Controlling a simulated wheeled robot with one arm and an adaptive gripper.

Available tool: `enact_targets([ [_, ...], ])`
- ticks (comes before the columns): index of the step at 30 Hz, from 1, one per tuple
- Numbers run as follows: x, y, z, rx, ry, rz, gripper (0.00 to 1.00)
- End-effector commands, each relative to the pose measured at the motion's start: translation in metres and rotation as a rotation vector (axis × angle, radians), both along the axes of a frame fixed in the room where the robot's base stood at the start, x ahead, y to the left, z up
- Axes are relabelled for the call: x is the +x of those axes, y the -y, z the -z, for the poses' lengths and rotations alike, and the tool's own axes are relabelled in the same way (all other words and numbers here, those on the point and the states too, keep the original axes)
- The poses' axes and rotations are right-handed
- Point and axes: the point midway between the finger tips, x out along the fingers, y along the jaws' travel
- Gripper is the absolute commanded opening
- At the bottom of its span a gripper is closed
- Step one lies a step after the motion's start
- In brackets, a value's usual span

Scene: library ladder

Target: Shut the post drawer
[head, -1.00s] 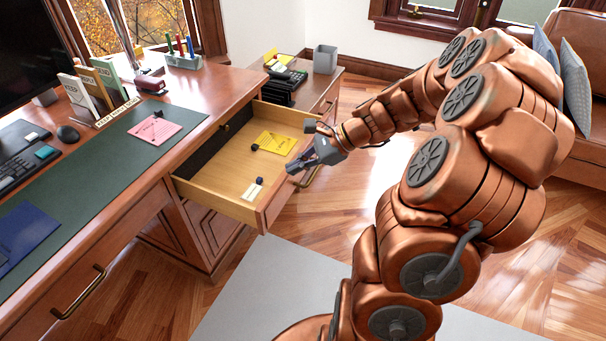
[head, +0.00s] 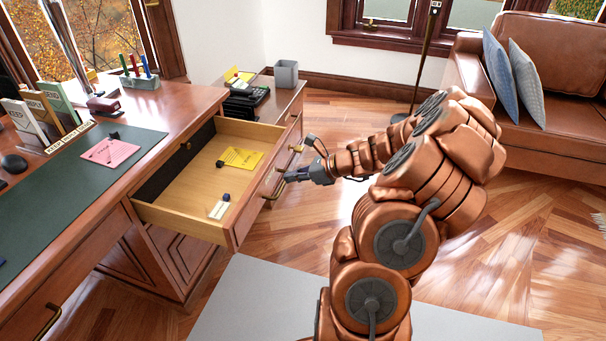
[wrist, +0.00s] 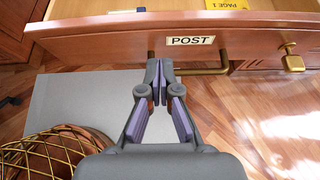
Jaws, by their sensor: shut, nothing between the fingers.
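The post drawer (head: 185,200) stands open, pulled out from the desk in the head view. Its wooden front carries a POST label (wrist: 190,40) and a brass bar handle (wrist: 205,71), both in the wrist view. A yellow note (head: 243,158) and a small pale card (head: 219,209) lie inside, each with a small dark object by it. My gripper (head: 284,178) is outside the drawer, at its front. In the wrist view the fingertips (wrist: 158,64) meet near the handle, below the label, with nothing between them. I cannot tell whether they touch the front or handle.
A brass knob (wrist: 292,60) shows right of the handle. A wire basket (wrist: 55,150) stands at lower left in the wrist view. Wooden floor (head: 480,240) is open at the right.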

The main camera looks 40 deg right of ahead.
Motion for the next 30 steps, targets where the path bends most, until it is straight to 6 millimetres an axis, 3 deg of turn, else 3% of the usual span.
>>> enact_targets([
  [6, 0.026, -0.018, 0.019, 0.004, 0.000, -0.005, 0.00],
  [15, 0.054, -0.032, 0.017, -0.001, 0.001, -0.002, 0.00],
  [30, 0.059, -0.036, 0.016, 0.001, 0.001, -0.001, 0.00],
])
